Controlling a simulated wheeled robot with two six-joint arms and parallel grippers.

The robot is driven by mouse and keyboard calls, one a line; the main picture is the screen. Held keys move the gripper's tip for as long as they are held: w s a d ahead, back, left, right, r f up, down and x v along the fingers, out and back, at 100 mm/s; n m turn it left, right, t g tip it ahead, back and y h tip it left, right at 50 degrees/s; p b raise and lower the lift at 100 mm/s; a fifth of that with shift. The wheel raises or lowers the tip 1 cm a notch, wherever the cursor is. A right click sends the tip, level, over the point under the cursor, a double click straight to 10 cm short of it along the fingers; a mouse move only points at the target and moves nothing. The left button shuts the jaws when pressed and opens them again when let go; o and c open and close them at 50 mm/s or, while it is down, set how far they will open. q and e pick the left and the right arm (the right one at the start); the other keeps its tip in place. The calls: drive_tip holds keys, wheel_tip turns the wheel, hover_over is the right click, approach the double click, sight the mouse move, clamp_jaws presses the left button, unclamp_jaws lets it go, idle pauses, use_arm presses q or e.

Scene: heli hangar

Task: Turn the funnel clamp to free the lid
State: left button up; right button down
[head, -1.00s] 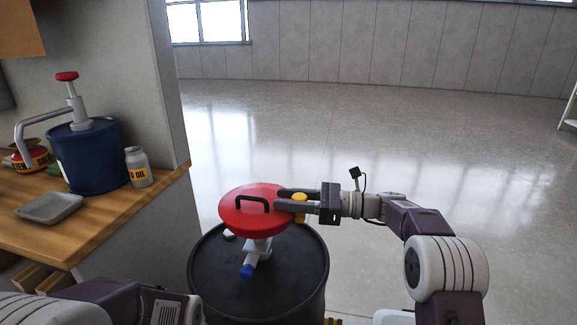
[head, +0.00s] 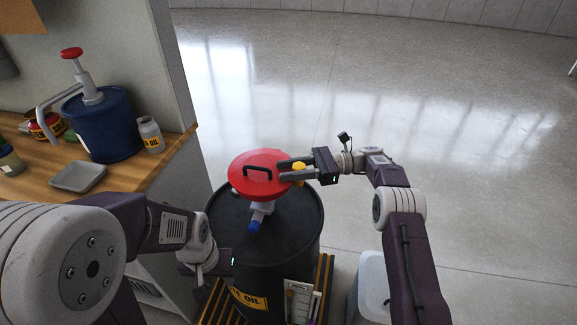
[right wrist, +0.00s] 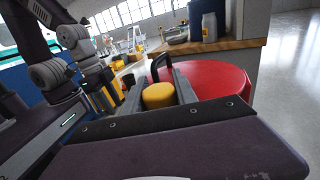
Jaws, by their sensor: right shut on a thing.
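The funnel's round red lid (head: 258,180) with a black handle (head: 257,173) sits on the funnel above the black drum (head: 292,225). A white stem and blue tap (head: 254,225) show below it. The yellow clamp (head: 299,167) is at the lid's right edge. My right gripper (head: 284,170) is shut on it; in the right wrist view the yellow clamp (right wrist: 158,95) lies between the two fingers, beside the red lid (right wrist: 215,80). My left gripper (head: 215,264) is low, left of the drum; its fingers are not clear.
A wooden bench (head: 25,190) at left holds a blue pump drum (head: 104,125), a small oil bottle (head: 150,135) and a grey tray (head: 78,177). The black drum stands on a slatted pallet (head: 322,270). A pale bin (head: 372,285) stands right of it. Floor beyond is clear.

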drive_tip(key=c, duration=1)
unclamp_jaws()
drive_tip(key=shift+o, duration=0.2)
drive_tip(key=shift+r, duration=0.1)
wheel_tip(320, 180, up, 4)
drive_tip(key=shift+r+p, duration=0.2)
drive_tip(key=shift+p, duration=0.55)
drive_tip(key=s+d+r+p, duration=0.1)
drive_tip(key=s+d+r, duration=0.4)
drive_tip(key=d, duration=0.5)
drive_tip(key=shift+s+r, duration=0.4)
drive_tip(key=shift+r, duration=0.3)
